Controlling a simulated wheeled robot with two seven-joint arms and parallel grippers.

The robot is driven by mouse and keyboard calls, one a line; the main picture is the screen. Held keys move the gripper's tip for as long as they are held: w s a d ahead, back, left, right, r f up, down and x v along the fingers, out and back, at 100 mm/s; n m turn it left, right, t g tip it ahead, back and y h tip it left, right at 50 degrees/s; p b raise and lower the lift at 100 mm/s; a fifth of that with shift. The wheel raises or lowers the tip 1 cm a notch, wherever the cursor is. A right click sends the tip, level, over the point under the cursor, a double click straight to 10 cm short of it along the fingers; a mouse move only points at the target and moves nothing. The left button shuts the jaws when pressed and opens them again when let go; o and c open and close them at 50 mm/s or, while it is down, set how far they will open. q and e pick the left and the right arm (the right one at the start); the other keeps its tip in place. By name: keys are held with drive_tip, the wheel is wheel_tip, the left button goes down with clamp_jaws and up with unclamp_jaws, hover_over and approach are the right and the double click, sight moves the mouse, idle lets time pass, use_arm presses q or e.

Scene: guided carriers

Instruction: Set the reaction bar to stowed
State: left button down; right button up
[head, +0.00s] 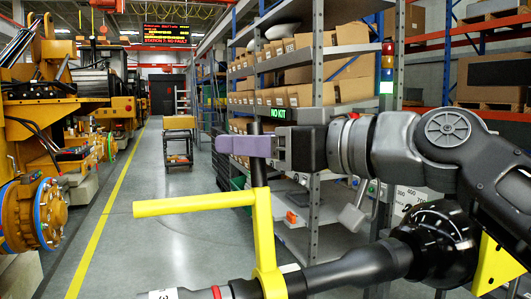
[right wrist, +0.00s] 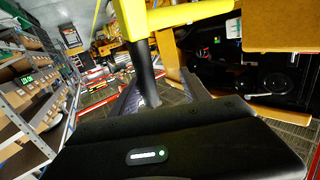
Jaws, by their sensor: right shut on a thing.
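The yellow reaction bar (head: 195,204) sticks out to the left in the head view, roughly level, from a yellow upright (head: 263,235) near the dark tool shaft (head: 335,276). A black post (head: 259,173) stands up from the top of this yellow part. My right gripper (head: 228,145) comes in from the right, with its purple fingers shut around the black post above the bar. The right wrist view shows the black post (right wrist: 146,75) between the fingers and the yellow bar (right wrist: 190,16) beyond. The near finger hides part of the post. My left gripper is not in view.
Shelves with cardboard boxes (head: 300,95) stand behind my right arm. Yellow machinery (head: 40,100) with an orange and blue hub (head: 45,210) lines the left. A cart (head: 178,140) stands down the aisle. The grey floor left of the bar is clear.

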drive_tip(key=shift+s+a, duration=0.2)
drive_tip(key=r+b+v, duration=0.1)
drive_tip(key=v, duration=0.7)
drive_tip(key=shift+d+r, duration=0.25)
drive_tip(key=shift+d, duration=0.15)
idle(0.4)
drive_tip(key=shift+s+b, duration=0.1)
drive_tip(key=shift+b, duration=0.35)
